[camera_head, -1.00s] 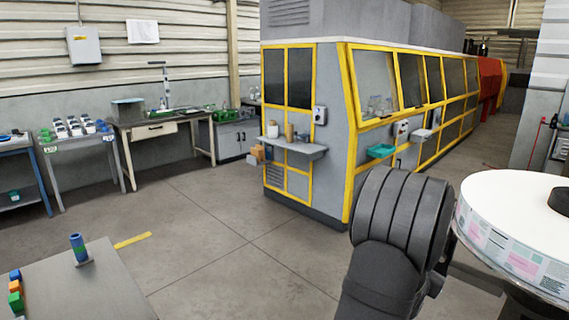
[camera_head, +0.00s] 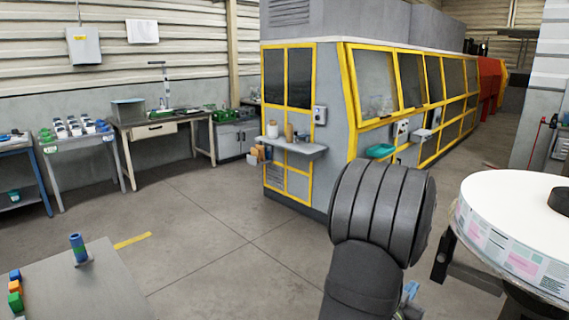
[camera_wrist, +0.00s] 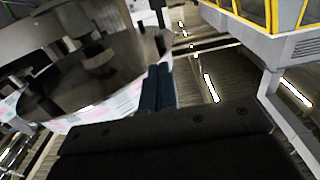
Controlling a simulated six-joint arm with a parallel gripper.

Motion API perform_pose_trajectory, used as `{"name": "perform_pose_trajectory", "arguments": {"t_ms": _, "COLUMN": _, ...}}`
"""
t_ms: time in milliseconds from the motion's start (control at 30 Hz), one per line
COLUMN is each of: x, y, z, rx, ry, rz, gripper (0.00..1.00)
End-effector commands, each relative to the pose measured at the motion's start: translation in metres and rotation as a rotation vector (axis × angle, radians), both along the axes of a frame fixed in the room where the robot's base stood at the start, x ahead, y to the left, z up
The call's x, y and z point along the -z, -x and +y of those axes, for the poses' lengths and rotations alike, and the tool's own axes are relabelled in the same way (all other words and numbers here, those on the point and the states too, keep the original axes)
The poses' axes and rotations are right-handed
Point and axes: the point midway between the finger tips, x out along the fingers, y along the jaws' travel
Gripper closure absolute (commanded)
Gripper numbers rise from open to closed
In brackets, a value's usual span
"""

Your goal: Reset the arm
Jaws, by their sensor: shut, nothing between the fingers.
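My arm's dark, ribbed wrist section stands in the lower middle of the head view. In the wrist view the reel's printed rim (camera_wrist: 90,113) lies to the left of my fingers; I cannot tell the distance.
A grey machine with yellow frames (camera_head: 345,120) stands behind my arm. A grey table (camera_head: 75,285) at the lower left holds a blue-green cylinder (camera_head: 78,248) and small coloured blocks (camera_head: 15,286). Workbenches (camera_head: 165,127) line the back wall. Open floor lies in the middle.

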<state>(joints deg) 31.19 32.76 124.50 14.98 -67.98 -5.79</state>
Motion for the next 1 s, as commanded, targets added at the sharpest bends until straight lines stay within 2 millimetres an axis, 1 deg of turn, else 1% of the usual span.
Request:
{"name": "perform_pose_trajectory", "arguments": {"t_ms": 33, "x": 0.0, "y": -0.007, "z": -0.007, "rx": 0.0, "ry": 0.001, "rz": -0.001, "gripper": 1.0}}
{"name": "perform_pose_trajectory", "arguments": {"t_ms": 200, "x": 0.0, "y": -0.03, "z": -0.03, "rx": 0.001, "ry": 0.0, "rz": -0.001, "gripper": 1.0}}
{"name": "perform_pose_trajectory", "arguments": {"t_ms": 300, "x": 0.0, "y": -0.042, "z": -0.042, "rx": 0.0, "ry": -0.001, "rz": -0.001, "gripper": 1.0}}
{"name": "perform_pose_trajectory", "arguments": {"t_ms": 400, "x": 0.0, "y": -0.049, "z": -0.049, "rx": -0.001, "ry": -0.001, "rz": -0.001, "gripper": 1.0}}
{"name": "perform_pose_trajectory", "arguments": {"t_ms": 500, "x": 0.0, "y": -0.04, "z": -0.04, "rx": -0.002, "ry": -0.002, "rz": 0.001, "gripper": 1.0}}
{"name": "perform_pose_trajectory", "arguments": {"t_ms": 600, "x": 0.0, "y": -0.037, "z": -0.036, "rx": -0.001, "ry": -0.001, "rz": 0.0, "gripper": 1.0}}
{"name": "perform_pose_trajectory", "arguments": {"t_ms": 867, "x": 0.0, "y": -0.035, "z": -0.035, "rx": -0.001, "ry": -0.001, "rz": -0.001, "gripper": 1.0}}
{"name": "perform_pose_trajectory", "arguments": {"t_ms": 900, "x": 0.0, "y": -0.035, "z": -0.035, "rx": -0.001, "ry": -0.001, "rz": -0.001, "gripper": 0.98}}
{"name": "perform_pose_trajectory", "arguments": {"t_ms": 967, "x": 0.0, "y": -0.035, "z": -0.035, "rx": -0.001, "ry": -0.001, "rz": -0.001, "gripper": 0.86}}
{"name": "perform_pose_trajectory", "arguments": {"t_ms": 1000, "x": 0.0, "y": -0.035, "z": -0.035, "rx": -0.001, "ry": -0.001, "rz": -0.001, "gripper": 0.78}}
